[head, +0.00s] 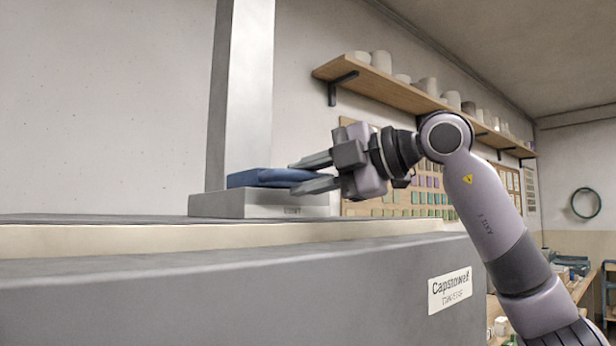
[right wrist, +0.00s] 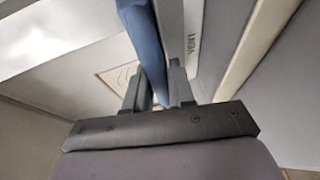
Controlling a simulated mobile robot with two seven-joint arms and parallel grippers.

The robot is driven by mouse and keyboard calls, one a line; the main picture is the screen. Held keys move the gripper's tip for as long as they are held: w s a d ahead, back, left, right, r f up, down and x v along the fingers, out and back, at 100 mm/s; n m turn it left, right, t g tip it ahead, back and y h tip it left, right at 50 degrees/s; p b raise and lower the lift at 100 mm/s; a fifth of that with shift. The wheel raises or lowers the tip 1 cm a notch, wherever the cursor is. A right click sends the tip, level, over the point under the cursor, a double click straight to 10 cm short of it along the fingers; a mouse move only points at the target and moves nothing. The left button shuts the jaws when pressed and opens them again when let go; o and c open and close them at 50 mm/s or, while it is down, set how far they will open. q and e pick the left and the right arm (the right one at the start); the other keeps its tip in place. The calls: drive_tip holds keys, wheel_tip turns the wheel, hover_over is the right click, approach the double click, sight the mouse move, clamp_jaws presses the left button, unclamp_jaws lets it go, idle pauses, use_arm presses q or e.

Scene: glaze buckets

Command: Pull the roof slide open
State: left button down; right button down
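The roof slide looks to be the blue slab (head: 262,178), lying flat in the top of a light grey box (head: 250,204) at the foot of a tall grey column. My right gripper (head: 305,175) reaches in from the right, with one finger above the slab's right end and one below. In the right wrist view the blue slab (right wrist: 146,40) runs in between the two fingers (right wrist: 157,88) and fills the space there. The gripper appears shut on it. The slab's far end is hidden. My left gripper is out of view.
The grey column (head: 242,95) rises behind the box. A large grey cabinet with a name plate (head: 450,291) spans the front. A wall shelf (head: 405,95) with pots and a board of coloured tiles (head: 415,200) are behind my right arm.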

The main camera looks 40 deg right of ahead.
drive_tip(key=shift+s, duration=0.35)
drive_tip(key=s, duration=0.1)
drive_tip(key=s+b, duration=0.1)
drive_tip(key=s, duration=0.3)
drive_tip(key=shift+d, duration=0.25)
drive_tip(key=c, duration=1.1)
unclamp_jaws()
drive_tip(key=shift+o, duration=0.2)
drive_tip(key=b+v, duration=0.1)
drive_tip(key=v, duration=0.6)
